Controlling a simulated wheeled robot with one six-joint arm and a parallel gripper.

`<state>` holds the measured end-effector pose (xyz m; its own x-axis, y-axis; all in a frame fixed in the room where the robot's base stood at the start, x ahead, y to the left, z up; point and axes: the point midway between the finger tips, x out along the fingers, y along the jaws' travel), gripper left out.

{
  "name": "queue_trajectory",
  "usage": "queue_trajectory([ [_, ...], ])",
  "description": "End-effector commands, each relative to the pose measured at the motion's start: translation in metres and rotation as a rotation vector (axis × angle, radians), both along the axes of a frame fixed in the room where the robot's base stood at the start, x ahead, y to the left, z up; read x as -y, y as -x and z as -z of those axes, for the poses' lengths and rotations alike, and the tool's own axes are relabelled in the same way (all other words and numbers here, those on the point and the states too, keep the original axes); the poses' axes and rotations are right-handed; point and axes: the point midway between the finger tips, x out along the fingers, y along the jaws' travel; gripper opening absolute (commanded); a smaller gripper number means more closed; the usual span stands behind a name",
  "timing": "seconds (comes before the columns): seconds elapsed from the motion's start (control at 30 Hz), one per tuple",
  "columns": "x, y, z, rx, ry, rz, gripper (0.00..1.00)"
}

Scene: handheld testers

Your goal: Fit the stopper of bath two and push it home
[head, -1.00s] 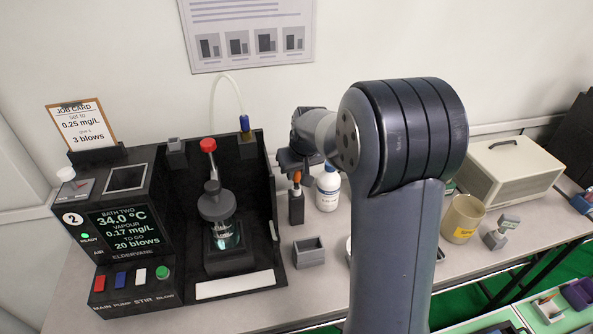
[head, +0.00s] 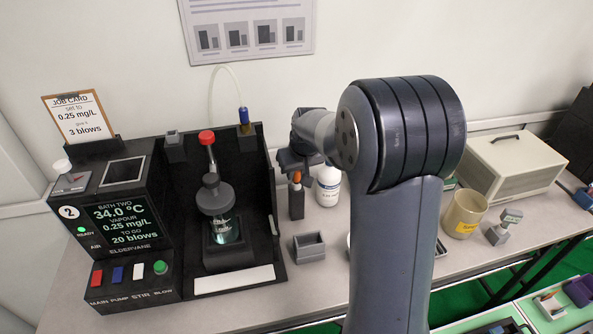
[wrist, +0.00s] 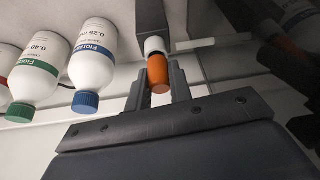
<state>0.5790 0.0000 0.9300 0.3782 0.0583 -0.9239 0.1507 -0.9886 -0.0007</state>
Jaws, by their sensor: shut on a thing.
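Bath two (head: 230,280) is the black station at the left, with a "2" badge and a lit screen reading 34.0 °C, vapour 0.25 mg/L, 20 blows to go. In its bay a glass vessel (head: 224,229) stands under a grey round piece (head: 217,198), apparently the stopper; I cannot tell how deep it sits. A red-topped rod (head: 207,138) rises behind it. My gripper (head: 293,165) is right of the bath, shut on an orange-ended piece (wrist: 158,72) with a white collar, at a dark upright holder (head: 296,206). My arm partly hides this area.
White bottles stand right of the holder; the wrist view shows one with a blue cap (wrist: 86,101) and one with a green cap (wrist: 22,111). A small grey open box (head: 309,247) sits in front. A job card (head: 80,118) reads 0.25 mg/L, 3 blows. A beige jar (head: 464,214) is farther right.

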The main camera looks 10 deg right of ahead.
Motion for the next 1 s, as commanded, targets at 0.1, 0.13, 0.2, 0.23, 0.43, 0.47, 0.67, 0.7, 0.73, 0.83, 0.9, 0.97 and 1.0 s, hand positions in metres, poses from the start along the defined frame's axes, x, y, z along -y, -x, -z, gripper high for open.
queue_trajectory([
  [0.1,0.0000,0.0001,0.0039,0.000,0.000,0.000,0.00],
  [0.13,0.0000,0.0001,0.0047,-0.001,0.000,0.000,0.00],
  [0.2,0.0000,0.0001,0.0056,-0.001,0.000,0.000,0.00],
  [0.23,0.0000,0.0001,0.0049,-0.001,0.000,0.000,0.00],
  [0.43,0.0000,0.0002,0.0048,-0.001,0.000,0.000,0.24],
  [0.47,0.0000,0.0002,0.0048,-0.001,0.000,0.000,0.26],
  [0.67,0.0000,0.0001,0.0046,-0.001,0.000,0.000,0.42],
  [0.7,0.0000,0.0001,0.0046,-0.001,0.000,0.000,0.46],
  [0.73,0.0000,0.0001,0.0045,-0.001,0.000,0.000,0.46],
  [0.83,0.0000,0.0001,0.0045,0.000,0.000,0.000,0.46],
  [0.9,0.0000,0.0001,0.0044,0.000,0.000,0.000,0.46],
  [0.97,0.0001,0.0005,0.0030,0.000,0.000,0.000,0.46],
  [1.0,0.0003,0.0011,0.0009,0.001,0.000,0.000,0.46],
])
